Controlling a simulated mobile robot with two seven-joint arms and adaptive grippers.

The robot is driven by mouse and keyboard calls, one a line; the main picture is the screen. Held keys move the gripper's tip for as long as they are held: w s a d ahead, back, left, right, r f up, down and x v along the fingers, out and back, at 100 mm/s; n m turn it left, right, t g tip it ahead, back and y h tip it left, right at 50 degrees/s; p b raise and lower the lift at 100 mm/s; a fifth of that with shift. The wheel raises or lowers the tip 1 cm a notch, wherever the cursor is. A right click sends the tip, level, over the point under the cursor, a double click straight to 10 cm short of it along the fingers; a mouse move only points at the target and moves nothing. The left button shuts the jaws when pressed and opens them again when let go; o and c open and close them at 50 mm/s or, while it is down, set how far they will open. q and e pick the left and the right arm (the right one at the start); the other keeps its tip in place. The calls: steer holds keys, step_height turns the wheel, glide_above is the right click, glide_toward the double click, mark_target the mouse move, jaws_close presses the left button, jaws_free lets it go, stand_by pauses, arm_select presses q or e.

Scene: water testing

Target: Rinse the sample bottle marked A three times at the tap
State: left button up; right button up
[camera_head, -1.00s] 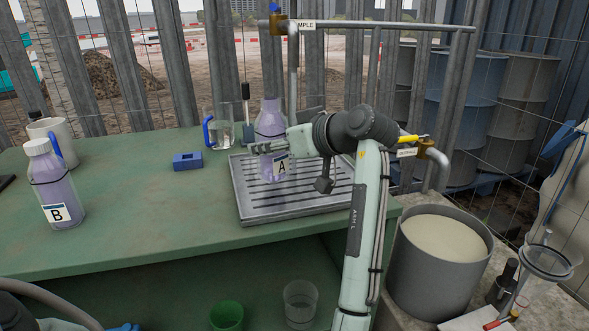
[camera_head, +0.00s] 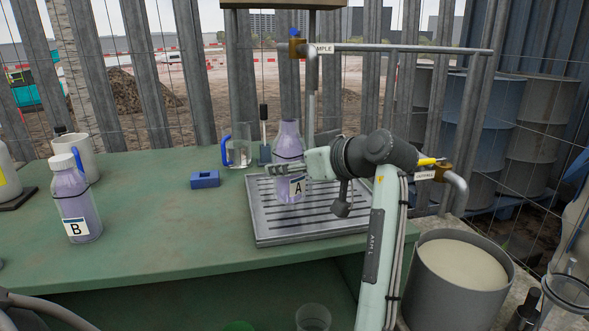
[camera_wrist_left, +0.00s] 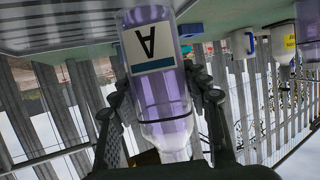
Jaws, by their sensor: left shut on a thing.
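The sample bottle marked A (camera_head: 288,145) is a clear, lilac-tinted bottle with a white label. It is upright over the ribbed metal drip tray (camera_head: 262,222); I cannot tell whether its base touches. My left gripper (camera_head: 285,172) is shut around it from the right. In the left wrist view, which is upside down, bottle A (camera_wrist_left: 163,95) sits between both fingers (camera_wrist_left: 158,105). The tap marked "…MPLE" (camera_head: 297,46) has a blue handle and stands above and behind the bottle. My right gripper is out of view.
Bottle B (camera_head: 78,205), white-capped, stands at the left of the green bench (camera_head: 165,240). A blue block (camera_head: 205,180), a blue-handled jug (camera_head: 240,147) and a white mug (camera_head: 88,150) stand nearby. The outfall tap (camera_head: 440,170) and a grey bucket (camera_head: 460,292) are at right.

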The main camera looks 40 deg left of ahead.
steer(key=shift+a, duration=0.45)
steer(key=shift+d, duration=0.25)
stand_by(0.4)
